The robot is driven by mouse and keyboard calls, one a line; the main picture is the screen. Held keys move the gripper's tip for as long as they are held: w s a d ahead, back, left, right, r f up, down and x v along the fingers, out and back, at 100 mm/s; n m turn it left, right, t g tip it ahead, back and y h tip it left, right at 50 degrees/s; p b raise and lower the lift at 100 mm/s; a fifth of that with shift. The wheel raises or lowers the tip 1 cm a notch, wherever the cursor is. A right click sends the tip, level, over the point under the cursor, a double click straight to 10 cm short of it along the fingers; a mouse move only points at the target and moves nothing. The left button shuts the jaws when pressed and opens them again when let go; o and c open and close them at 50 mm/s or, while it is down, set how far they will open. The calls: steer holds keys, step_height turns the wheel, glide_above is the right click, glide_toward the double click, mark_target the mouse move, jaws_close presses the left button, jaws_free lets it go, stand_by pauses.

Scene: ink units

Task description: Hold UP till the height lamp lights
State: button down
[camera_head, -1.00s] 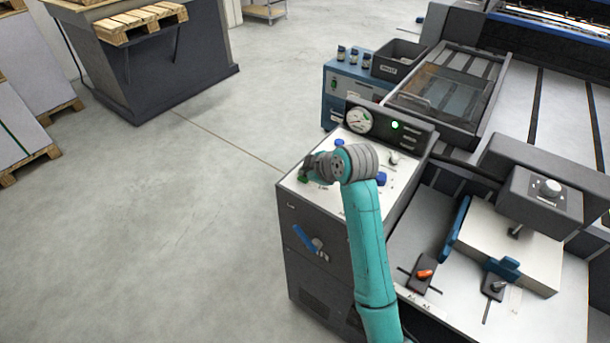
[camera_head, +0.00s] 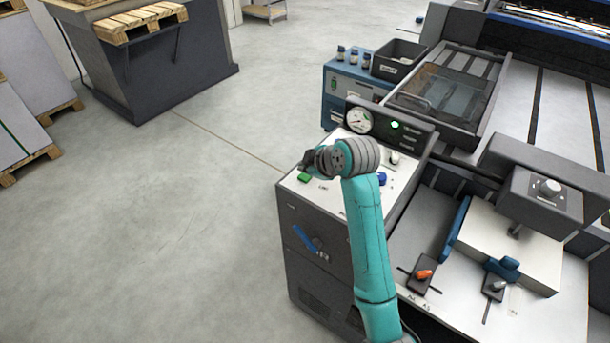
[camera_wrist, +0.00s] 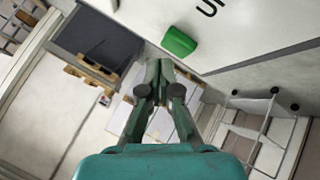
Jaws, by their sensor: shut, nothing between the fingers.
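The green button (camera_head: 304,177) sits at the left corner of the white sloped panel (camera_head: 330,190). It also shows in the wrist view (camera_wrist: 179,41), with part of a label starting with "U" beside it. My gripper (camera_head: 308,160) is shut and empty, just above and behind the green button in the head view. In the wrist view the closed fingertips (camera_wrist: 158,66) are just below the button, with a gap in the picture. A green lamp (camera_head: 395,125) glows on the dark upright panel beside a round gauge (camera_head: 358,121). I cannot read its label.
A blue knob (camera_head: 381,178) and a pale knob (camera_head: 393,158) stand on the panel right of my wrist. A blue box (camera_head: 350,88) with small bottles stands behind. The floor at left is clear.

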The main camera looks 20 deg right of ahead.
mark_target(306, 177)
steer(key=shift+r, duration=2.5)
